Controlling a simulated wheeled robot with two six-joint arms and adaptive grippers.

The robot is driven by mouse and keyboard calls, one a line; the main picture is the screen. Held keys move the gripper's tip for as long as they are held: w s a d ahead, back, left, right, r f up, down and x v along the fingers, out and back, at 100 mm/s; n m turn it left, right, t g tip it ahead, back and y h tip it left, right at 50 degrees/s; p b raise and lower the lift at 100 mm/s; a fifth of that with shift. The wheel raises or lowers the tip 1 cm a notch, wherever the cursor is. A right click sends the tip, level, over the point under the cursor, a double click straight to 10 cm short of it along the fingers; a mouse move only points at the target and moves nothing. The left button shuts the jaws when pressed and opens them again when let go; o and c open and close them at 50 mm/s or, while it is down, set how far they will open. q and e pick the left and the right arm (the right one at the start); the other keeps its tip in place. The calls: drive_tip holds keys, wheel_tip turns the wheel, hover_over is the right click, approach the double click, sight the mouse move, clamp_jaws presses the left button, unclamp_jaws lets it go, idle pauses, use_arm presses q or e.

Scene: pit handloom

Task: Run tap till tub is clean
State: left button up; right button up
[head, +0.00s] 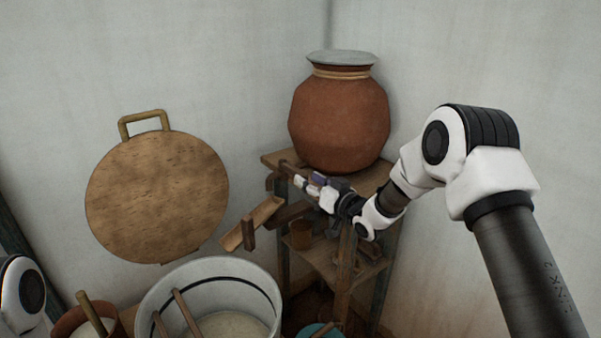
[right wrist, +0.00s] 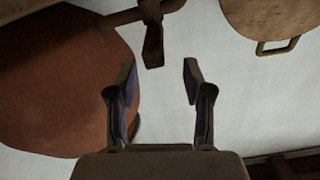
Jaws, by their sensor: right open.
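A round reddish clay pot (head: 340,120) with a grey lid stands on a wooden stand. At its lower left is a wooden tap with a short crosspiece (head: 284,168). Below it a wooden trough (head: 252,224) slopes down left towards the white tub (head: 152,294). The tub has a dark band inside and pale, cloudy contents. I see no stream of water. My right gripper (head: 306,182) is open beside the tap. In the right wrist view a wooden piece (right wrist: 152,40) of the tap lies just beyond the parted fingertips, apart from them. My left gripper is out of view.
Wooden sticks stand in the tub. A brown pot (head: 68,322) is at its left. A round wooden board (head: 157,197) hangs on the wall. The stand's lower shelf (head: 340,264) holds a small brown cup (head: 301,235). A teal vessel (head: 318,330) is at the bottom.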

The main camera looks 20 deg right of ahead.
sight(306, 178)
drive_tip(key=w, duration=0.2)
drive_tip(key=w+f, duration=0.1)
drive_tip(key=w, duration=0.1)
drive_tip(key=shift+a, duration=0.2)
drive_tip(key=shift+w+a, duration=0.15)
drive_tip(key=shift+w, duration=0.25)
drive_tip(key=shift+s+a+r, duration=0.1)
drive_tip(key=shift+a+r, duration=0.1)
drive_tip(key=shift+r, duration=0.05)
drive_tip(key=shift+f, duration=0.15)
clamp_jaws()
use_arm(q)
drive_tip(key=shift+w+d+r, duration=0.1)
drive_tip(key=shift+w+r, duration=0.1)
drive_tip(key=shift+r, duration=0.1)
